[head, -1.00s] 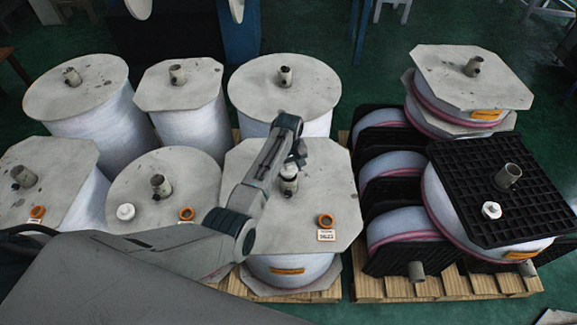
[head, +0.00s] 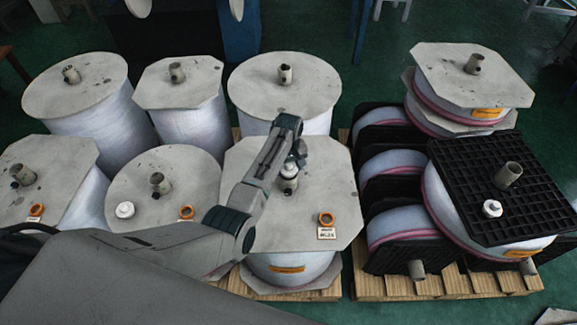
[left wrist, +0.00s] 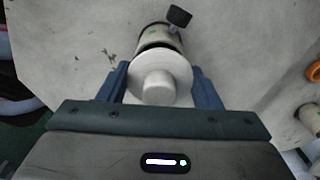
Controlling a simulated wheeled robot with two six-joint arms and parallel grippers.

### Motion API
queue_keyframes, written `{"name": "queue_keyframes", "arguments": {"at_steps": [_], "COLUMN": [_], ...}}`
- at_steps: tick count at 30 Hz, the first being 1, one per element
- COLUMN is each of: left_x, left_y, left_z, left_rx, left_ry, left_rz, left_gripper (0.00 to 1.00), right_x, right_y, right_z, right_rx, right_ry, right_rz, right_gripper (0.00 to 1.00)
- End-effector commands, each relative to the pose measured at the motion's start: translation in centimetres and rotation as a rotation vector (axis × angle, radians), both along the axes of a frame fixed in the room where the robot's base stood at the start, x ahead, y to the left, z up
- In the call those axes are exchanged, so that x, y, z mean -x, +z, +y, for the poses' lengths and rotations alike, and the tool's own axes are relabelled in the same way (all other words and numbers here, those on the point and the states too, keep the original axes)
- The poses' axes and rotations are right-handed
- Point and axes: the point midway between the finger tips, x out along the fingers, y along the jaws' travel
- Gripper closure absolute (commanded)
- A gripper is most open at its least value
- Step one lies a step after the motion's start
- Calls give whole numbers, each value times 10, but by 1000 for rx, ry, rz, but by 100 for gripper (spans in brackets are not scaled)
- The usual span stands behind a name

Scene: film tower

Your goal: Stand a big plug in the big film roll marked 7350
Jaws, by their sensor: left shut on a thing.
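The big roll (head: 240,160) at the front middle has a pale octagonal top plate with a core tube standing in it. My left gripper (head: 291,163) is shut on a white plug (head: 288,171) at the top of that core tube. In the left wrist view the plug (left wrist: 159,82) sits between the two fingers of my gripper (left wrist: 161,85), in line with the tube (left wrist: 153,38). I cannot tell how deep the plug is in the tube. My right gripper is not in view.
An orange ring (head: 326,218) lies on the same plate. Other white plugs lie on the round roll (head: 190,165) to the left and on the black grid plate (head: 470,180) at right. Neighbouring rolls with upright core tubes stand close around.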

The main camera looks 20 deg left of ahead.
Motion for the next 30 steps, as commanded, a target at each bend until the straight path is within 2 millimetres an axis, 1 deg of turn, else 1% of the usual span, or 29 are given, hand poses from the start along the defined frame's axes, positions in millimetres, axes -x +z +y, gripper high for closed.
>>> {"name": "queue_keyframes", "arguments": {"at_steps": [30], "left_x": [0], "left_y": [-21], "left_z": [0], "left_rx": [0], "left_ry": [0], "left_rz": [0], "left_gripper": [64], "right_x": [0], "right_y": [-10], "right_z": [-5], "right_rx": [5], "right_ry": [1], "right_rz": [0], "right_gripper": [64]}}
